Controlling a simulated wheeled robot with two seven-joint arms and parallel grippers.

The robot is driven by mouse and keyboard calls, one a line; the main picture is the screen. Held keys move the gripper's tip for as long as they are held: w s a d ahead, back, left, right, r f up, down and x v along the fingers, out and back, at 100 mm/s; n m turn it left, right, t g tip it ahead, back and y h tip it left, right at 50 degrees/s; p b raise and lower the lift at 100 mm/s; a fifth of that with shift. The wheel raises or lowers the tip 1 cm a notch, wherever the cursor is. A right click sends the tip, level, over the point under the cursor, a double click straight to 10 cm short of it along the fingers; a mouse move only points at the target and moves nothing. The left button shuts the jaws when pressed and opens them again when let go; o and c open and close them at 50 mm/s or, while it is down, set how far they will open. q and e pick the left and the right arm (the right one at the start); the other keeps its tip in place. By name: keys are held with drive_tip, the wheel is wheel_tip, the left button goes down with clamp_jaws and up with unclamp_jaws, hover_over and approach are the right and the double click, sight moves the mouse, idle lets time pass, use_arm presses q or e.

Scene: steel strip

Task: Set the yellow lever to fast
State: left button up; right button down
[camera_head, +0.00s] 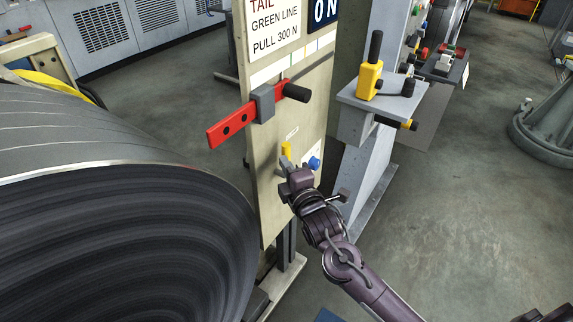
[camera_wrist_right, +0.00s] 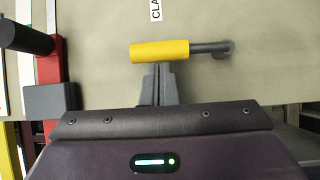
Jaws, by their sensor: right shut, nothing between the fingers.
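The yellow lever (camera_head: 286,148) is on the lower part of the beige panel and points up in the head view. In the right wrist view its yellow sleeve (camera_wrist_right: 160,51) lies across the picture, with its grey rod running right to a round pivot (camera_wrist_right: 229,49). My right gripper (camera_head: 285,166) is shut and empty, just below the sleeve in the head view. In the wrist view its closed fingertips (camera_wrist_right: 158,70) meet the sleeve's edge; I cannot tell whether they touch it. My left gripper is not in view.
A red bar (camera_head: 232,125) with a grey block and black handle (camera_head: 296,91) sticks out above the lever. A blue knob (camera_head: 313,163) is right of it. A label (camera_wrist_right: 156,10) reading "CLA" is partly cut off. A large steel coil (camera_head: 110,235) fills the lower left.

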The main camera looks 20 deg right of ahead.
idle(0.3)
drive_tip(key=w+d+f+m+g+y+p, duration=0.4)
drive_tip(key=w+d+m+g+p, duration=0.3)
drive_tip(key=p, duration=0.5)
drive_tip(key=d+m+g+y, duration=0.1)
drive_tip(key=d+m, duration=0.1)
drive_tip(key=m, duration=0.1)
drive_tip(key=shift+d+f+m+g, duration=0.15)
drive_tip(key=shift+f+m+g, duration=0.1)
drive_tip(key=shift+m+g, duration=0.15)
idle(0.6)
drive_tip(key=shift+w, duration=0.1)
